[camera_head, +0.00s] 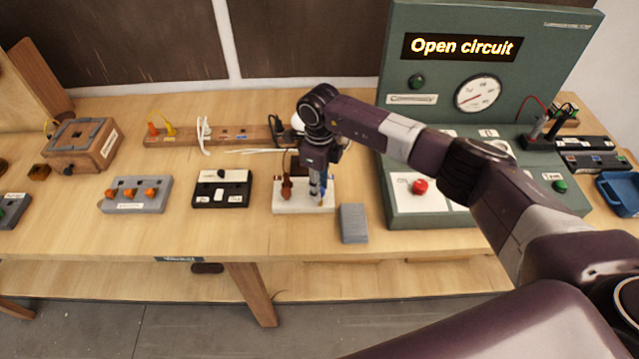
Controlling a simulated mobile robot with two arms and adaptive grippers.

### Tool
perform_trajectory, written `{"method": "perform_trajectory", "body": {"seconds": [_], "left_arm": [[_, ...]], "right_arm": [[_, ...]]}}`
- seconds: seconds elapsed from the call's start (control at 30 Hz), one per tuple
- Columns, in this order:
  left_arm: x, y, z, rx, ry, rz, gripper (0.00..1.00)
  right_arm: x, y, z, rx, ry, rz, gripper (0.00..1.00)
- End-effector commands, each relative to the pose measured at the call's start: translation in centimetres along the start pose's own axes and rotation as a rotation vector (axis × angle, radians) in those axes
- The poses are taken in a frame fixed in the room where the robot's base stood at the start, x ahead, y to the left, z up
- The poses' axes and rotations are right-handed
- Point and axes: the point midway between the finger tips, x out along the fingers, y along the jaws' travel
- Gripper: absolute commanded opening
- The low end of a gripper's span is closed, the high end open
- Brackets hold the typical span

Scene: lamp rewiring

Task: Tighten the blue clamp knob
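A white terminal block (303,202) sits near the middle of the bench. A brown knob (286,188) stands on its left part. A small bit of blue (323,185), which looks like the blue clamp knob, shows at its right part, mostly hidden by my gripper. My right gripper (318,196) points down over the right part of the block, with its fingers at the blue knob. The fingers look close together, but I cannot tell whether they grip it. My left gripper is not in view.
A grey block (353,223) lies just right of the terminal block. A black-and-white switch box (221,189) and a grey box with orange knobs (136,194) stand to the left. A green test panel (440,90) reading "Open circuit" stands to the right. A power strip (180,136) lies behind.

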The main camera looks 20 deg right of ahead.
Motion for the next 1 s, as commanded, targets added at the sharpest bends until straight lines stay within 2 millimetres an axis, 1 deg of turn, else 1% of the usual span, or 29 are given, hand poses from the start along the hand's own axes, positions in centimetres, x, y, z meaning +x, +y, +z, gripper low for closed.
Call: {"method": "perform_trajectory", "body": {"seconds": [0.17, 0.27, 0.4, 0.43, 0.73, 0.87, 1.0], "left_arm": [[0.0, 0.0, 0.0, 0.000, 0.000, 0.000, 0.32], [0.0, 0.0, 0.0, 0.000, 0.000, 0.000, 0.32], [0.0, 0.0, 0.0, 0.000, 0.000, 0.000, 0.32], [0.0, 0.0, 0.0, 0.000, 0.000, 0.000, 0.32], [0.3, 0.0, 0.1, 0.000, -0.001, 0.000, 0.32], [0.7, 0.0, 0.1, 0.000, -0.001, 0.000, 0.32], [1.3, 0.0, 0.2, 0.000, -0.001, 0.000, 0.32]], "right_arm": [[0.1, 0.0, 0.0, 0.000, 0.000, 0.000, 0.26], [0.1, 0.0, 0.0, 0.000, 0.000, 0.000, 0.17], [0.1, 0.0, 0.0, 0.000, 0.000, 0.000, 0.01], [0.0, 0.0, 0.0, 0.000, 0.000, 0.000, 0.00], [0.1, 0.0, 0.0, 0.025, 0.000, 0.000, 0.00], [0.2, 0.0, 0.0, 0.077, 0.000, 0.000, 0.00], [0.3, 0.0, 0.0, 0.168, 0.001, 0.000, 0.00]]}}
